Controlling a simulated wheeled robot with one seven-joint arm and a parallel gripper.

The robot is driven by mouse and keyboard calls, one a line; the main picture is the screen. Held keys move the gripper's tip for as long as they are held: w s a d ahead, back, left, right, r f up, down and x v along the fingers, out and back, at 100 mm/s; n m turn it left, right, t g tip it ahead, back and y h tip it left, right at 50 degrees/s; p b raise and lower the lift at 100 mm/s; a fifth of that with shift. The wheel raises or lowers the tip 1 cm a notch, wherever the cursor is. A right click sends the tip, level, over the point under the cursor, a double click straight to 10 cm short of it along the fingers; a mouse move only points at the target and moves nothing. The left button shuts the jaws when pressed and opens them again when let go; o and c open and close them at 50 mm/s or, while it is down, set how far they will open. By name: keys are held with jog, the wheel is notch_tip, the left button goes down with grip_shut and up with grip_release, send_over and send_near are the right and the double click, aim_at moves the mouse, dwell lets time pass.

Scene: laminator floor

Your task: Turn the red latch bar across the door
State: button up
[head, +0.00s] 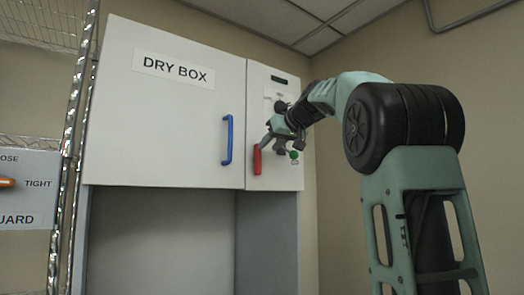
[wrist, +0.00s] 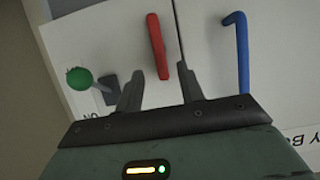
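The red latch bar (head: 257,160) hangs close to upright on the narrow right panel of the dry box, just right of the door's edge. It also shows in the wrist view (wrist: 156,45). The white door (head: 170,110) is shut and carries a blue handle (head: 227,140). My gripper (head: 273,143) is close to the panel at the bar's upper right. In the wrist view my gripper (wrist: 159,72) is open, with one finger on each side of the bar's near end. Gaps show on both sides; I cannot tell how deep the bar sits between them.
A green knob (head: 293,155) is on the panel right of the bar, and a dark switch (wrist: 110,88) is beside it in the wrist view. A wire rack post (head: 75,100) stands at the left with a guard sign (head: 28,190). Below the door is an open bay (head: 160,240).

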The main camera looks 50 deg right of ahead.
aim_at(260, 154)
jog(key=p+x, duration=0.1)
jog(key=x, duration=0.4)
jog(key=shift+w+d+f, duration=0.1)
jog(key=shift+w, duration=0.2)
grip_shut()
